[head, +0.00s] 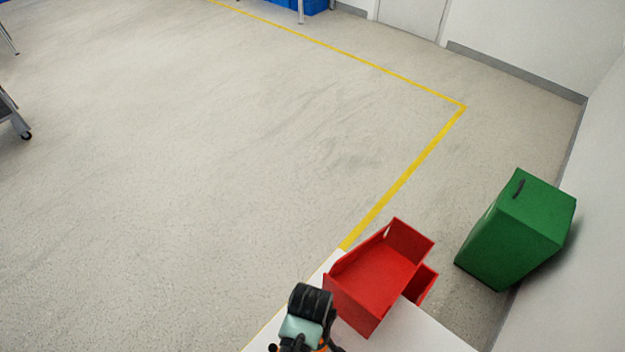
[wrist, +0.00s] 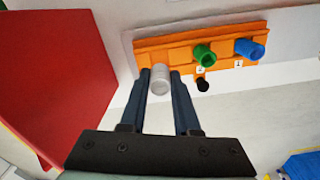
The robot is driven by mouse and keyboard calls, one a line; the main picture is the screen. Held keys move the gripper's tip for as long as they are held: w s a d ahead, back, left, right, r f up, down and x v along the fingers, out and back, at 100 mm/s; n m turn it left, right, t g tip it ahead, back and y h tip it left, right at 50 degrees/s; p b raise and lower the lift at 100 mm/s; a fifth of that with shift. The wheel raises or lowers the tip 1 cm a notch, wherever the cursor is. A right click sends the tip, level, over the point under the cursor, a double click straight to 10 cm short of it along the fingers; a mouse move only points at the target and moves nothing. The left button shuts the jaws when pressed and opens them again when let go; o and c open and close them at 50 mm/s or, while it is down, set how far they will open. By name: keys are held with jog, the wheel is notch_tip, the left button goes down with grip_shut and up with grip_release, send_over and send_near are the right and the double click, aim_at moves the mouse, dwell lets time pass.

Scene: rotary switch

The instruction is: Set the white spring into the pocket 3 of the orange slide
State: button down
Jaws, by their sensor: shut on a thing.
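The white spring (wrist: 160,80), a short pale cylinder, sits between the two fingertips of my gripper (wrist: 160,75) in the wrist view. My gripper is shut on it. The orange slide (wrist: 180,52) is a long stepped bar just beyond the spring. The spring overlaps the slide's front edge in the picture; I cannot tell whether it touches the slide. A green cylinder (wrist: 204,54) and a blue cylinder (wrist: 249,48) stand on the slide beside small white labels. Pocket 3 cannot be made out. In the head view, the slide and spring are not seen.
A small black knob (wrist: 202,85) is at the slide's near edge. A red bin (head: 375,280) stands on the white table (head: 425,332); a large red surface (wrist: 50,75) fills the left of the wrist view. A green box (head: 515,230) is on the floor at right.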

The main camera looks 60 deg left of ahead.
jog(key=shift+f, duration=2.5)
jog(key=shift+w, duration=0.1)
jog(key=shift+f, duration=0.15)
jog(key=c, duration=0.6)
grip_release()
jog(key=shift+c, duration=0.2)
notch_tip(320, 180, up, 12)
jog(key=shift+r, duration=0.2)
